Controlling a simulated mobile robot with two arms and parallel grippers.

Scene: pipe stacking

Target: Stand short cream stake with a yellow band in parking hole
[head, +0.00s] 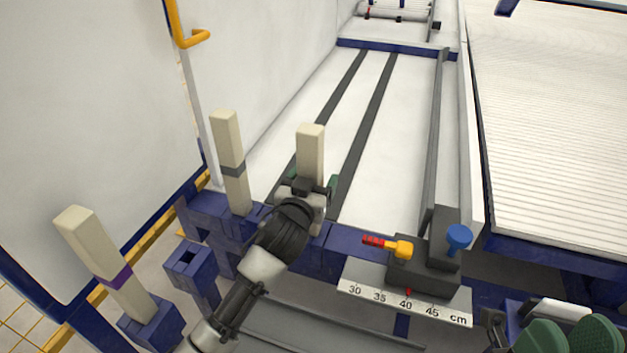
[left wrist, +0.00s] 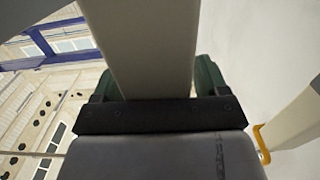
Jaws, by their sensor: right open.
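A short cream stake (head: 311,146) stands upright near the blue rail; its middle is behind my left gripper (head: 308,186), and no yellow band shows. In the left wrist view the stake (left wrist: 145,45) passes between the green fingers, which sit close against both sides, so my left gripper (left wrist: 156,90) looks shut on it. The stake's foot is mostly hidden. An empty square blue socket (head: 190,258) is to the left of my left arm. My right gripper (head: 568,338) is open at the bottom right, with its green pads apart and partly cut off.
A grey-banded cream stake (head: 230,165) stands left of the gripper. A purple-banded one (head: 105,262) leans in a blue socket at the far left. A dark block (head: 430,255) with yellow and blue knobs sits by a scale. A white wall is on the left.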

